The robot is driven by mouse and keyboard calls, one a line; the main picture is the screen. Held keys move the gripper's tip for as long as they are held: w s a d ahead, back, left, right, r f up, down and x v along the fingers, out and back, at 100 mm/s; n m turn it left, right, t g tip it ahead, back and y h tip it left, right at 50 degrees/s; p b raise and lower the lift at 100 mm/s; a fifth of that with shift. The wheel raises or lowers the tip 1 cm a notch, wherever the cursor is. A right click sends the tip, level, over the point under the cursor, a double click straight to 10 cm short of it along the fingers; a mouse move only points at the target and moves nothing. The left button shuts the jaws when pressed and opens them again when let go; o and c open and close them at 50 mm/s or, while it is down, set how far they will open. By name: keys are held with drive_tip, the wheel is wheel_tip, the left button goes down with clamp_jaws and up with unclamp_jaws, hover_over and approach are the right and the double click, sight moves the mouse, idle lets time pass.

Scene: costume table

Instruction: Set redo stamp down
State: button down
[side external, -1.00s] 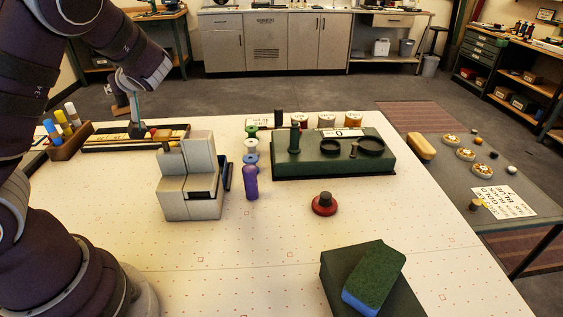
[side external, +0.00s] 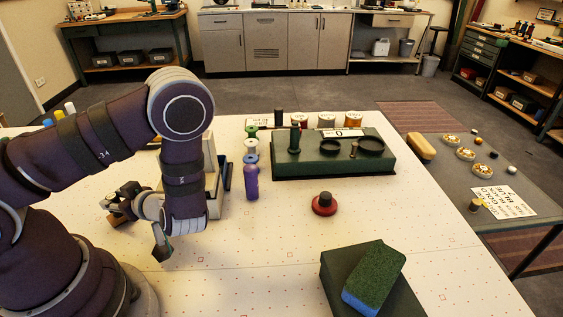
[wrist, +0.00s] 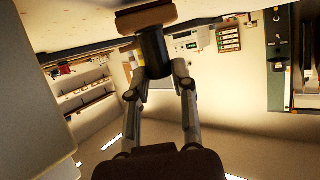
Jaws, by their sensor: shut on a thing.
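My gripper (side external: 127,197) is shut on a stamp, left of the grey blocky device (side external: 213,190) in the side view. In the wrist view the stamp has a dark round handle (wrist: 153,52) between my two fingers (wrist: 156,76) and a wide brown block at its end. The brown block (side external: 117,219) shows below my gripper in the side view. I cannot read a label on it, nor tell whether it touches the white table.
A red round piece with a dark knob (side external: 324,205) stands mid-table. A purple bottle (side external: 251,180) and a dark green stand (side external: 335,155) are behind it. A green-and-blue sponge (side external: 375,277) lies on a dark block at the front right. The centre front is clear.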

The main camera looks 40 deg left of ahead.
drive_tip(key=shift+f, duration=0.35)
drive_tip(key=c, duration=0.9)
unclamp_jaws()
